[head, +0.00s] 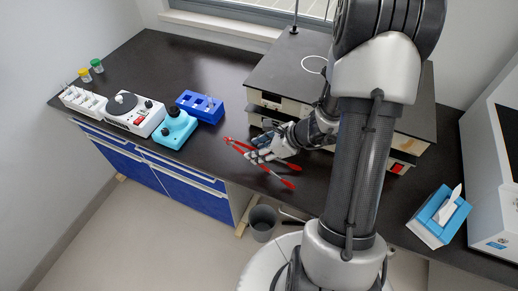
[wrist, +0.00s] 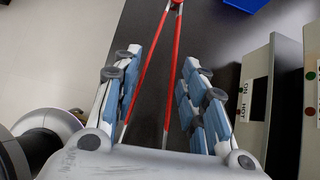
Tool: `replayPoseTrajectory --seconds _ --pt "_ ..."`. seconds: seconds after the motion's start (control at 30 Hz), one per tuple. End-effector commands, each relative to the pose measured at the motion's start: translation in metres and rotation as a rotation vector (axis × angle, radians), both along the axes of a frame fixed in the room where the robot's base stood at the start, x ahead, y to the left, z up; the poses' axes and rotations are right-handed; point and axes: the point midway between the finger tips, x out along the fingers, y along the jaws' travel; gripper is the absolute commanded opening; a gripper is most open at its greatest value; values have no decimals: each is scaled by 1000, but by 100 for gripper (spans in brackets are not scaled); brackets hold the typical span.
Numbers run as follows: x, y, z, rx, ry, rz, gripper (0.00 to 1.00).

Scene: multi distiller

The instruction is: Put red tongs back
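The red tongs (head: 278,177) show over the dark bench in front of the black-topped equipment, their two legs spread in a V. The joined end (head: 229,141) points left in the head view. In the wrist view the red legs (wrist: 144,70) run between my fingers, with the joined end at the top. My gripper (head: 255,157) is over the middle of the tongs. Its blue-padded fingers (wrist: 160,75) are apart on either side of the legs, with a gap at the right finger. Whether the tongs rest fully on the bench is unclear.
A blue rack (head: 201,107), a blue device (head: 175,128) and a white stirrer-like device (head: 132,114) stand to the left. The black-topped equipment (head: 285,75) is close behind my gripper. A tissue box (head: 437,217) stands at right. The back-left bench (head: 165,62) is clear.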

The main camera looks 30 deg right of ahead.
Motion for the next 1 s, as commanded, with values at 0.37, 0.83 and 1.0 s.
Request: replayPoseTrajectory --seconds 0.37,0.83,1.0 --pt "0 0 0 0 0 0 48" --pt "-28 -24 57 -3 -3 -5 48" --pt "-47 -40 82 -2 -2 -4 48"
